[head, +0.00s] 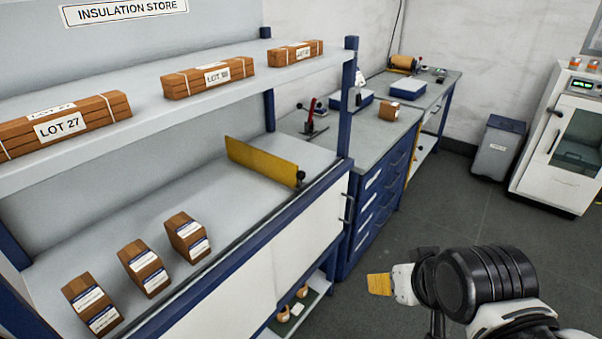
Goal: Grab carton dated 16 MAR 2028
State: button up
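Three small brown cartons stand in a slanting row on the middle shelf: a near one (80,291), a middle one (135,252) and a far one (180,221). Each has white labels with a blue band; the print is too small to read, so I cannot tell which is dated 16 MAR 2028. A similar brown carton (389,110) sits on the workbench further back. My gripper (380,284) is at the lower right, over the floor and clear of the shelf. Only a yellow-orange end part shows beside my arm; its fingers cannot be made out.
A yellow divider (262,160) stands on the shelf (200,175) right of the cartons. Banded bundles, one marked LOT 27 (60,126), lie on the upper shelf (140,104) above. Blue posts frame the unit. Open floor (420,215) lies right of it; a grey bin (498,147) stands behind.

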aim_at(389, 110)
jog(key=i+l+z, duration=0.3)
jog(key=i, duration=0.45)
jog(key=i+l+z, duration=0.1)
jog(key=i+z, duration=0.2)
jog(key=i, duration=0.45)
jog(key=i+j+z, duration=0.1)
jog(key=i+z, duration=0.2)
jog(key=i, duration=0.45)
jog(key=i+j+z, duration=0.3)
jog(key=i, duration=0.45)
